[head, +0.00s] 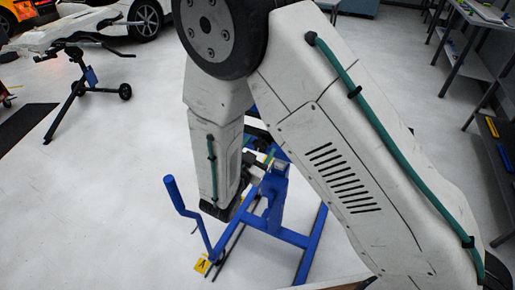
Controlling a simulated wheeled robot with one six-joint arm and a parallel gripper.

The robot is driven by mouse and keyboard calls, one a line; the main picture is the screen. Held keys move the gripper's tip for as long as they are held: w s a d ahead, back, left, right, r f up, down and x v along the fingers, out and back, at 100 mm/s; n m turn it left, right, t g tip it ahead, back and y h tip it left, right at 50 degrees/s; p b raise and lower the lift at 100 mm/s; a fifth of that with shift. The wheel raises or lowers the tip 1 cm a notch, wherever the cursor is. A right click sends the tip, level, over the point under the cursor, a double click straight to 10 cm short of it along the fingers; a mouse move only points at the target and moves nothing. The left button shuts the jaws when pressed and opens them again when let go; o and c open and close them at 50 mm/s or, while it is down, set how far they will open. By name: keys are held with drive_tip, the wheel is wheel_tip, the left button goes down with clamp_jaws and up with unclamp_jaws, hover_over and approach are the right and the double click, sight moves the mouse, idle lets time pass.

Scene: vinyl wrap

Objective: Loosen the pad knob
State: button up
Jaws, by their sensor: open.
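A blue metal stand (273,191) stands on the floor below and behind my arm. It has an upright post, floor rails and a bent blue crank-like handle (178,201) on its left. Dark small parts (251,161) show near the top of the post, partly behind my arm. I cannot make out the pad knob among them. My forearm hangs down in front of the stand, its dark lower end left of the post. I cannot make out my gripper's fingers; my own arm and the stand cover that area.
A yellow tag marked A (202,265) lies by the stand's foot. A black wheeled stand (82,88) holds a white panel at upper left, with a white car (146,17) behind. Grey shelving (478,62) lines the right. Open white floor lies left of the blue stand.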

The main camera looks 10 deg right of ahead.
drive_tip(key=v, duration=0.7)
drive_tip(key=shift+s+a, duration=0.2)
drive_tip(key=shift+s, duration=0.1)
